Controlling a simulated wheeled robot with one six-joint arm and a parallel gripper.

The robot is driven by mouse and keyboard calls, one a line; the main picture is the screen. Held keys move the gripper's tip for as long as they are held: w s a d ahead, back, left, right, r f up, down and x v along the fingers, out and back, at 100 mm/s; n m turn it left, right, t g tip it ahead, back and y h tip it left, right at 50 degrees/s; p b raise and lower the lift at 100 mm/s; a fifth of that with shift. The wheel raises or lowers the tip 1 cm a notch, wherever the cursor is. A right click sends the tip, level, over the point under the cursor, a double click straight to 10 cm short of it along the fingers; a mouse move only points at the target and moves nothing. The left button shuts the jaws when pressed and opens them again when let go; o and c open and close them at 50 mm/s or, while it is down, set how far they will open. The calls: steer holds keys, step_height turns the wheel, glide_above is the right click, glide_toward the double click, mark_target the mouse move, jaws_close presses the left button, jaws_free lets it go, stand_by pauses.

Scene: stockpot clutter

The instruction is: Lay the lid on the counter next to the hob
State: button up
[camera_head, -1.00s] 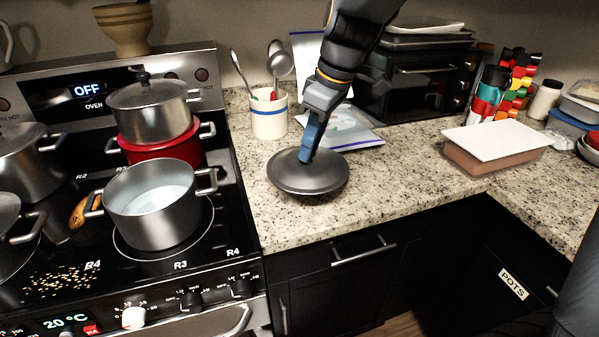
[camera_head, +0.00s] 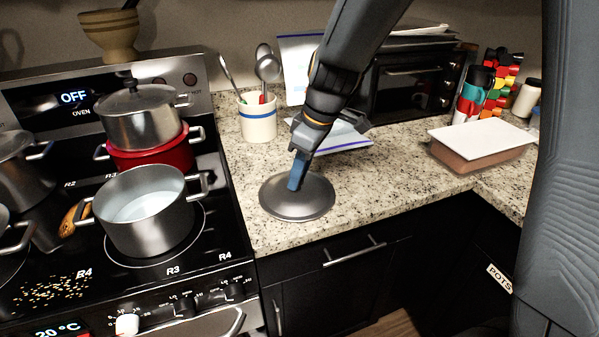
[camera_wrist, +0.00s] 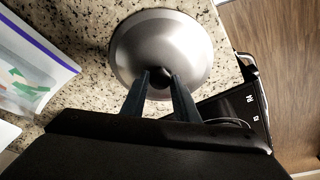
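The round grey metal lid (camera_head: 297,205) is flat over the granite counter (camera_head: 225,150), right of the hob (camera_head: 165,262) and near the counter's front edge. It appears to rest on the stone, but I cannot tell for sure whether a small gap lies under it. My gripper (camera_head: 296,184) points down at its centre. In the wrist view, the lid (camera_wrist: 130,50) has its dark knob (camera_wrist: 160,76) between my fingertips (camera_wrist: 162,80), which appear closed on it. The fingers partly hide the knob.
A pot of liquid (camera_head: 140,225) stands on the hob, with a stacked pot (camera_head: 143,122) behind. Behind the lid are a utensil crock (camera_head: 257,122) and a plastic bag (camera_head: 340,138). A covered box (camera_head: 478,155) is at the right. Counter is free between lid and box.

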steer(key=o, duration=0.3)
steer(key=shift+r, duration=0.1)
steer(key=shift+r, duration=0.3)
steer(key=b+v, duration=0.2)
steer(key=v, duration=0.9)
steer(key=m+h, duration=0.2)
steer(key=m, duration=0.4)
glide_toward(312, 192)
steer(key=s+d+f, duration=0.1)
steer(key=d, duration=0.1)
steer(key=s+d+f, duration=0.1)
steer(key=d, duration=0.1)
steer(key=s+d+f, duration=0.1)
steer(key=s+d, duration=0.1)
steer(key=shift+s+f, duration=0.1)
steer(key=shift+f, duration=0.05)
steer(key=s+d+f+m+g, duration=0.1)
steer(key=s+d+f+m, duration=0.4)
steer(key=s+f+m, duration=0.1)
steer(key=shift+s+f+h, duration=0.4)
steer(key=shift+s+f, duration=0.35)
steer(key=shift+s, duration=0.05)
steer(key=shift+c, duration=0.5)
